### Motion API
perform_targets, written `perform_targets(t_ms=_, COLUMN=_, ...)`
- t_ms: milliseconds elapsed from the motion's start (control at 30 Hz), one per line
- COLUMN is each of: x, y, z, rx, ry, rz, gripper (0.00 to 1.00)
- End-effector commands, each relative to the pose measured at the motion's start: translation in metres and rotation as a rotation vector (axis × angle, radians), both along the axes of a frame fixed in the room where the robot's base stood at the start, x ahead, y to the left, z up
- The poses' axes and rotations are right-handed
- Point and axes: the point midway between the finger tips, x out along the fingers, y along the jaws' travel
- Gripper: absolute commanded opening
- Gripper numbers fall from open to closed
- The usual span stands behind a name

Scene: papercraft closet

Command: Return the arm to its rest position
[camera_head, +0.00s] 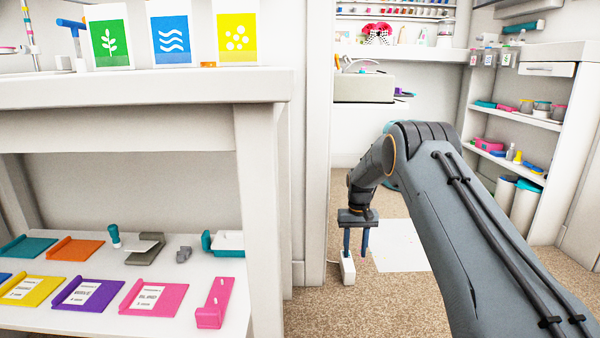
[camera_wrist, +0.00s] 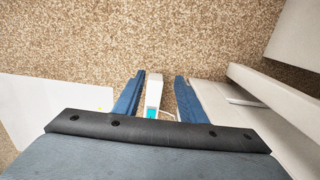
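My gripper (camera_head: 356,240) hangs from my bent arm, pointing down over the carpet to the right of the white table. Its two blue fingers are apart. In the wrist view my gripper (camera_wrist: 155,98) is also open, with a gap between the fingers. A small white block with a teal patch (camera_wrist: 154,92) shows in that gap, lower down by the floor. The same white block (camera_head: 347,268) stands below the fingers in the head view. I cannot tell whether the fingers touch it, but nothing appears clamped.
The white table (camera_head: 150,90) holds green, blue and yellow cards. Its lower shelf (camera_head: 215,300) carries colored trays and small tools. A white sheet (camera_head: 395,240) lies on the carpet (camera_head: 340,312). Shelves (camera_head: 545,120) stand at the right. Carpet is open in front.

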Motion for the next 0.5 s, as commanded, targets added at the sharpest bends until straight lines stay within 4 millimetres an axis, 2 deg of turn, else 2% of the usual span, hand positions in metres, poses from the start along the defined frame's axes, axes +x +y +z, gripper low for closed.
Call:
perform_targets(t_ms=267, x=-0.029, y=-0.003, z=0.04, rx=0.0, ry=-0.033, rz=-0.003, gripper=0.38)
perform_targets(t_ms=367, x=-0.049, y=-0.004, z=0.061, rx=0.0, ry=-0.052, rz=-0.004, gripper=0.38)
perform_targets(t_ms=500, x=-0.09, y=-0.005, z=0.091, rx=0.0, ry=-0.084, rz=-0.004, gripper=0.38)
